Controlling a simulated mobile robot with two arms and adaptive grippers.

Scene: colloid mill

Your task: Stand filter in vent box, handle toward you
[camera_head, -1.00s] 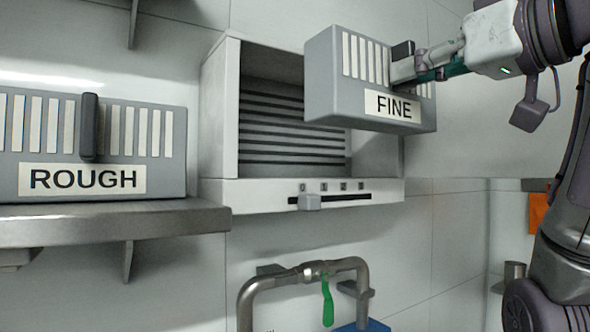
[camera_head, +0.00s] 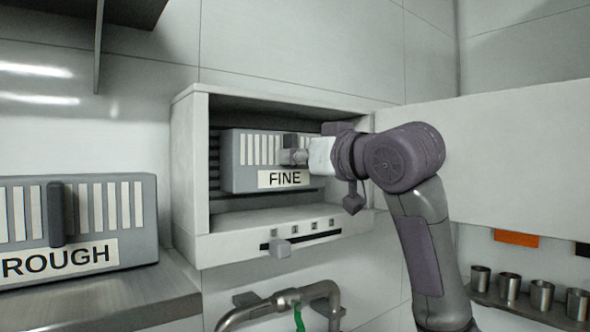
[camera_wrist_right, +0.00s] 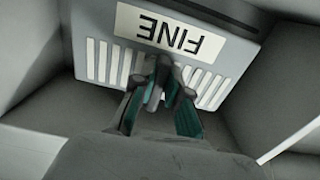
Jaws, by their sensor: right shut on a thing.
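The grey filter labelled FINE (camera_head: 236,165) is inside the opening of the white vent box (camera_head: 190,180), upright, its label and slotted front facing me. There is a gap below it in the head view, so it appears held above the box floor. My right gripper (camera_head: 300,155) is shut on the filter's handle, which it mostly hides. In the right wrist view the gripper (camera_wrist_right: 160,88) closes on the handle below the upside-down label of the filter (camera_wrist_right: 225,75). My left gripper is not in view.
A second filter labelled ROUGH (camera_head: 110,215) stands on a metal shelf (camera_head: 130,303) at left. Pipes (camera_head: 270,308) run below. An open white door panel (camera_head: 530,150) extends right. Metal cups (camera_head: 541,297) stand at lower right.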

